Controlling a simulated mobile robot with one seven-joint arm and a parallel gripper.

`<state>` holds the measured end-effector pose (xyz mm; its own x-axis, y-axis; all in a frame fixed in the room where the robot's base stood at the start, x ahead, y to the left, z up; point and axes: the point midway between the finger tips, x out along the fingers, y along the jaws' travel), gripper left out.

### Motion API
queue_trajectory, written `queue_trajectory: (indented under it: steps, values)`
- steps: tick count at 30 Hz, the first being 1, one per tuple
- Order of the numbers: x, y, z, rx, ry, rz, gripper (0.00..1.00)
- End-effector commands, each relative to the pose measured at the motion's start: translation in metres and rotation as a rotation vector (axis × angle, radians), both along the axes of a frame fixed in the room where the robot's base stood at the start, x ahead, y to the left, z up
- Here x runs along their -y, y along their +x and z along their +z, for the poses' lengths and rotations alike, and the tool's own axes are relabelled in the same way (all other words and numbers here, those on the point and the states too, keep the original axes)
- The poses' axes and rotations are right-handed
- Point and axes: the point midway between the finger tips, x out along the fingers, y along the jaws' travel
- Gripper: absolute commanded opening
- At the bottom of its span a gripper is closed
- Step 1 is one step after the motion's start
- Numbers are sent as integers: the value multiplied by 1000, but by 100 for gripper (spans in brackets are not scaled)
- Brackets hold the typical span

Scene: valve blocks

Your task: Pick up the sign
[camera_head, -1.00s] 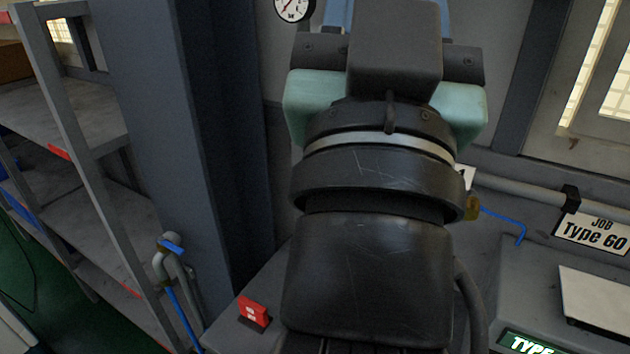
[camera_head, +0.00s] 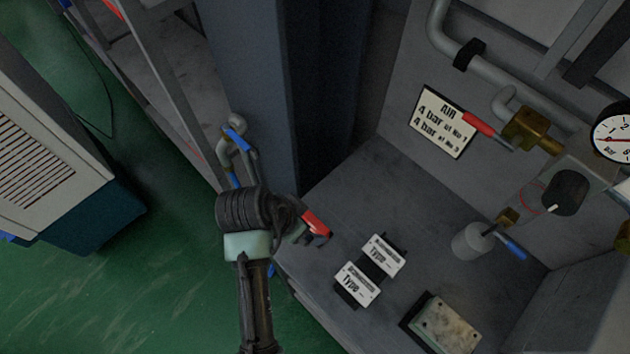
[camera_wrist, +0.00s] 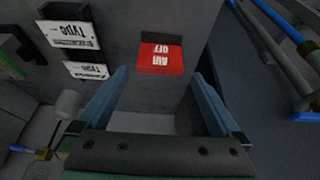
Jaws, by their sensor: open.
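A small red sign (camera_wrist: 160,58) with white "AIR OFF" lettering, upside down here, stands on the grey bench top in the wrist view. In the head view the red sign (camera_head: 316,224) is at the bench's left corner, partly hidden by my gripper. My gripper (camera_wrist: 160,75) is open and empty. Its two blue fingers point toward the sign, one on each side in the picture, with the sign just beyond the tips. I cannot tell whether they touch it. In the head view my gripper (camera_head: 300,230) is close beside the sign.
Two white "Type" plates (camera_head: 371,268) lie right of the sign on the bench (camera_head: 345,195). A metal block (camera_head: 445,322), a grey cylinder (camera_head: 472,242) and pipes with valves stand further right. A bent pipe with a blue handle (camera_head: 236,138) is by the pillar.

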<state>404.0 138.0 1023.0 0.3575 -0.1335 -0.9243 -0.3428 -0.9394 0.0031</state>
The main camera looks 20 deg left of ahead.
Motion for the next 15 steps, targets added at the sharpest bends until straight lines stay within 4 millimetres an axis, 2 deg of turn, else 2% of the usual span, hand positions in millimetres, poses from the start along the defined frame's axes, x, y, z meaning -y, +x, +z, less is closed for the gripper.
queue_trajectory:
  steps: [6,15]
  values:
    - [5,14,-31,0,1,-1,100]
    - [9,23,-46,2,2,-1,100]
